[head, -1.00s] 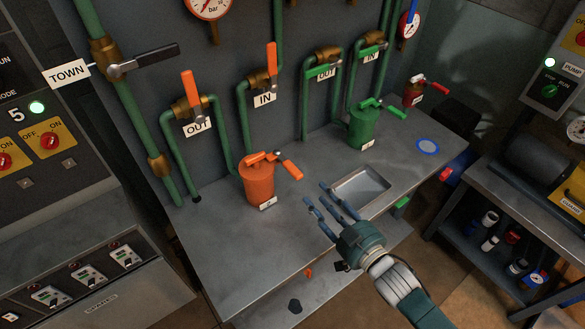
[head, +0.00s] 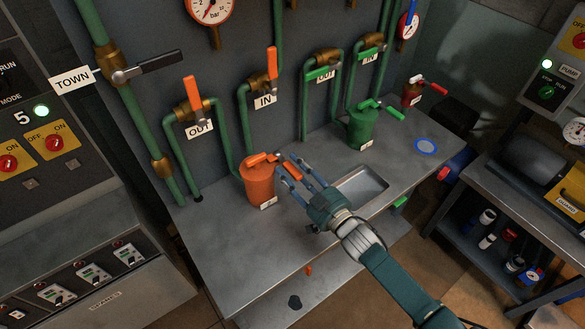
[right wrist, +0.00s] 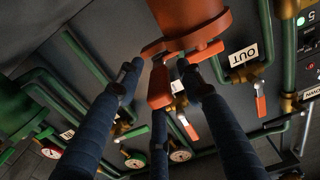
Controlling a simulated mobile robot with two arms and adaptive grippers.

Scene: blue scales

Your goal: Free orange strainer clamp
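The orange strainer (head: 258,188) stands upright on the grey bench, a small white label low on its front. Its orange clamp (head: 262,159) lies across the lid, with a lever reaching right. My right gripper (head: 291,175) has its fingers spread beside the lever, just right of the strainer. In the right wrist view, the strainer body (right wrist: 187,14) is at the top and the orange clamp lever (right wrist: 160,88) shows between the blue fingers. Whether a finger touches it I cannot tell. My left gripper is out of view.
A green strainer (head: 362,128) stands farther right on the bench, behind a shallow metal tray (head: 374,186). Orange-handled IN and OUT valves (head: 191,106) and green pipes rise behind the orange strainer. The bench front (head: 235,275) is clear.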

